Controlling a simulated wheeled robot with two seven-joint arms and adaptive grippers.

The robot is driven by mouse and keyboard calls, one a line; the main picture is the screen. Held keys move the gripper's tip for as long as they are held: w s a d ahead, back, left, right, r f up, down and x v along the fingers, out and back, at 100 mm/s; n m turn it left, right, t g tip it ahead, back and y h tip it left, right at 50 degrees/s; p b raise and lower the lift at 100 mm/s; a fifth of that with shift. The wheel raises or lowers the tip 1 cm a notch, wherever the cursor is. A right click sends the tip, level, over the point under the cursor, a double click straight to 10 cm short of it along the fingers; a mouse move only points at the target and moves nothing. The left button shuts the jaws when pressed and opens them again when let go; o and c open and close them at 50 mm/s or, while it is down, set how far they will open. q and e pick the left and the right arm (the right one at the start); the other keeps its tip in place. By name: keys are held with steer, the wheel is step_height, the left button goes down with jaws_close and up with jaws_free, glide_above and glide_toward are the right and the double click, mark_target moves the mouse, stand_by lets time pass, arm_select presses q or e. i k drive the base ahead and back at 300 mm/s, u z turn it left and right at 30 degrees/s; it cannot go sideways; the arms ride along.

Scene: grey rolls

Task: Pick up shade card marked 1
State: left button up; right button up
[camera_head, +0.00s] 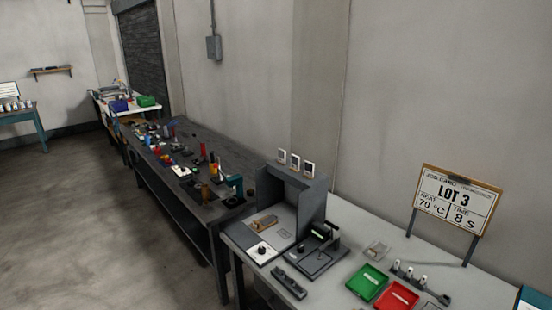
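Three small white cards with grey middles stand in a row on top of a grey open-fronted booth (318,200). They are a left card (282,157), a middle card (295,162) and a right card (308,169). They look like shade cards, but any marks on them are too small to read, so I cannot tell which is marked 1. Neither of my grippers is in view.
The booth stands on a light grey table (350,244) against the wall. A green tray (367,282), a red tray (397,297) and a LOT 3 sign (455,202) are to its right. A cluttered dark bench (228,214) is to the left. Open floor (75,215) lies farther left.

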mark_target(282, 160)
steer(key=u, duration=0.65)
steer(key=i, duration=1.15)
steer(key=u, duration=0.55)
steer(key=i, duration=1.3)
steer(key=z, duration=0.4)
